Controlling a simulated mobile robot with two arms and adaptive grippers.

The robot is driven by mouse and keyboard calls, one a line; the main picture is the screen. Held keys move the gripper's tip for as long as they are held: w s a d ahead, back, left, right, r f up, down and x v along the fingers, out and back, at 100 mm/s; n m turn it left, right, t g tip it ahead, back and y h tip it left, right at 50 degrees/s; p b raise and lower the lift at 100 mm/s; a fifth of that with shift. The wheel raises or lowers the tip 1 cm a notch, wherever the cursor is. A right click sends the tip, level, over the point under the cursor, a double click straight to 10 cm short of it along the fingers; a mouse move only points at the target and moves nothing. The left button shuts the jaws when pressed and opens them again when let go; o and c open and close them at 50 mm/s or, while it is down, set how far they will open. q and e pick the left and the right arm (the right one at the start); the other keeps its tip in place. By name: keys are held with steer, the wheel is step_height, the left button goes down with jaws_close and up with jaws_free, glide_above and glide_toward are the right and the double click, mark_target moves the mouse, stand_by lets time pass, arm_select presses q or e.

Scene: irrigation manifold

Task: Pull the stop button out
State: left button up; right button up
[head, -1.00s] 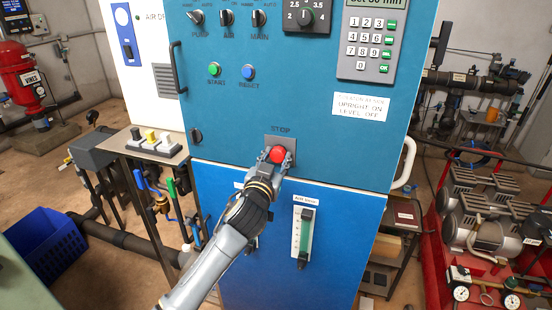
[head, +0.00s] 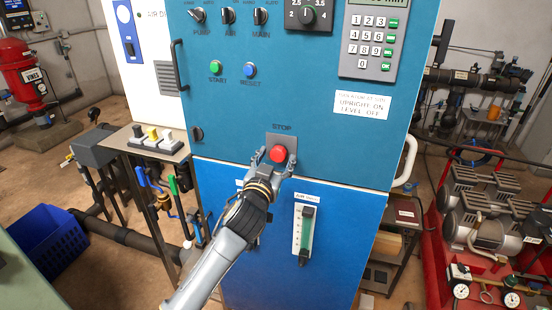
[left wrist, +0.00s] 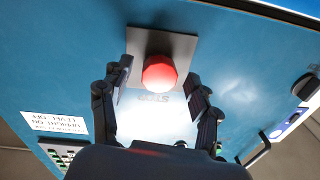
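The red stop button (head: 278,154) sits on a grey square plate (head: 283,142) under the word STOP on the blue-green cabinet front. My left gripper (head: 274,158) is open in front of it, one finger on each side of the button. In the left wrist view the red button (left wrist: 159,74) lies between the spread fingertips (left wrist: 160,76), with a visible gap to each finger. I cannot tell how far the button sticks out. My right gripper is not in view.
Above are the green START button (head: 215,68), the blue RESET button (head: 249,70) and a keypad (head: 370,45). A flow gauge (head: 305,232) is mounted below right of the stop button. A white handle (head: 407,160) sticks out at the cabinet's right edge.

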arm_select(q)
steer(key=shift+s, duration=0.2)
steer(key=v, duration=1.1)
steer(key=shift+s, duration=0.3)
steer(key=shift+a, duration=0.1)
